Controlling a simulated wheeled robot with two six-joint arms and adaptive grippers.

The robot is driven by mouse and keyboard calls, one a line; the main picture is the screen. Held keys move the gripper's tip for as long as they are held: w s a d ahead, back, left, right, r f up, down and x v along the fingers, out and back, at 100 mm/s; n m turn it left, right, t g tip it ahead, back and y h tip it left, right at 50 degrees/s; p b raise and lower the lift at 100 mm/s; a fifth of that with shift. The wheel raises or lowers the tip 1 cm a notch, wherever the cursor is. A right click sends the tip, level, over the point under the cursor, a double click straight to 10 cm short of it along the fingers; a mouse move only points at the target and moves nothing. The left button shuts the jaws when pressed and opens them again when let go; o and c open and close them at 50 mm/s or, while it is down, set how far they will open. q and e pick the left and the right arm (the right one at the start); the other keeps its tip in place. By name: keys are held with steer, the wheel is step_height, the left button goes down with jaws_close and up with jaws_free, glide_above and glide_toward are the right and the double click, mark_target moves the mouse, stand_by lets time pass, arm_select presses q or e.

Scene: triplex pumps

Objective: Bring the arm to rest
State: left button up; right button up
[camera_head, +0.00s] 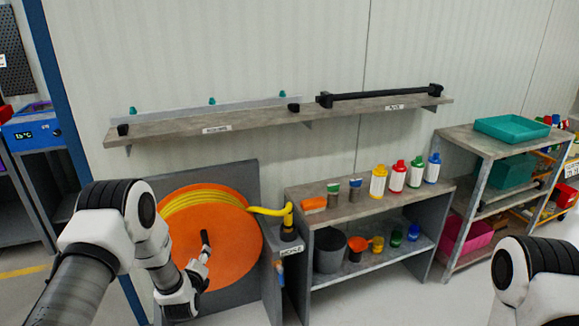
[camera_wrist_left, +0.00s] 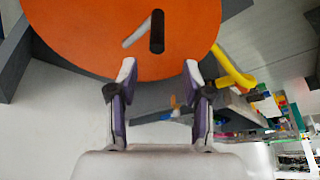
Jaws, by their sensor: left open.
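My left arm comes in from the left in the head view, and its gripper (camera_head: 197,275) hangs in front of the orange hose reel (camera_head: 232,255). In the wrist view my left gripper (camera_wrist_left: 160,78) is open, with nothing between its two fingers. The reel (camera_wrist_left: 85,30) and its black crank handle (camera_wrist_left: 157,32) lie beyond the fingertips. The handle also shows just above the gripper in the head view (camera_head: 205,238). Part of my right arm (camera_head: 535,275) shows at the lower right; its gripper is out of view.
A yellow hose (camera_head: 268,211) runs from the reel to a grey post. A low shelf (camera_head: 355,212) with bottles and cans stands to the right. A long wall shelf (camera_head: 260,118) carries a black bar (camera_head: 380,95). A rack with a teal tray (camera_head: 511,128) stands at far right.

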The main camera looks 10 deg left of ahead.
arm_select(q)
steer(key=s+d+f+n+g+h+p, duration=0.1)
steer(key=s+d+f+n+g+p, duration=0.25)
steer(key=s, duration=0.65)
steer(key=s+d+f+g+h+p, duration=0.1)
steer(key=s+d+g+h+p, duration=0.2)
steer(key=s+d, duration=0.45)
steer(key=s+d+n+g+p, duration=0.2)
steer(key=s+n+g, duration=0.5)
steer(key=s+n, duration=1.4)
steer(key=s, duration=0.4)
steer(key=shift+g, duration=0.35)
